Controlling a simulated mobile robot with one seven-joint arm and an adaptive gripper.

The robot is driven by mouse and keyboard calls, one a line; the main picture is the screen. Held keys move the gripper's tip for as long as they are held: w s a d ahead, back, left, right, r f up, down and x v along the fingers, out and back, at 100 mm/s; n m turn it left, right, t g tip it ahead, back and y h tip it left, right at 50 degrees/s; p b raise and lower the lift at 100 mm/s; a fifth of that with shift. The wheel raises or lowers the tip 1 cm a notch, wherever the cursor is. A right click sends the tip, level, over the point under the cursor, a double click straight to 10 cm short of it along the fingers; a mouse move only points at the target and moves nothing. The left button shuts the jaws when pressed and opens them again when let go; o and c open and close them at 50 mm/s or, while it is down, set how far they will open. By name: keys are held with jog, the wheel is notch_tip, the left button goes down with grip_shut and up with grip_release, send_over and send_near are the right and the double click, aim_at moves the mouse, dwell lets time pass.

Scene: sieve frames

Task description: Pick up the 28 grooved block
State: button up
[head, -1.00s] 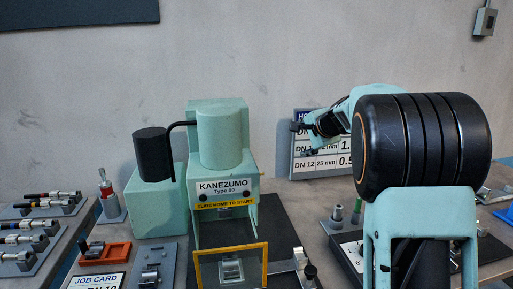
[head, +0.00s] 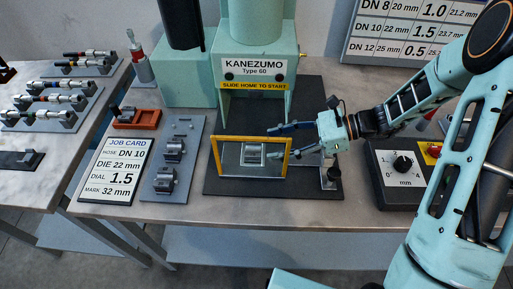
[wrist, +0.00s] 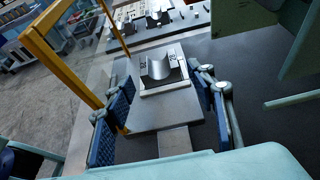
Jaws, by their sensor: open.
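A grey grooved block (head: 252,152) sits on a slide plate behind the yellow-framed clear guard of the green press. My gripper (head: 277,142) is open and empty at the right end of the guard, fingers pointing left. In the wrist view its blue-padded fingers (wrist: 161,98) lie either side of the plate, with the block just beyond the tips. Two more grooved blocks, an upper one (head: 173,150) and a lower one (head: 165,181), sit on a grey tray.
The yellow guard frame (wrist: 66,62) stands close along the left finger. The green press body (head: 257,68) rises behind. A job card (head: 118,172) lies left of the grey tray (head: 153,204). A dial box (head: 402,185) stands right. Hose racks fill the left table.

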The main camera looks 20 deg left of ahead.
jog(key=shift+x, duration=0.95)
jog(key=p+x, duration=0.1)
jog(key=x, duration=0.3)
jog(key=shift+s+a+r, duration=0.1)
jog(key=shift+s, duration=0.05)
jog(key=shift+s+a+f, duration=0.1)
jog(key=shift+a+f, duration=0.15)
jog(key=shift+a, duration=0.25)
grip_shut()
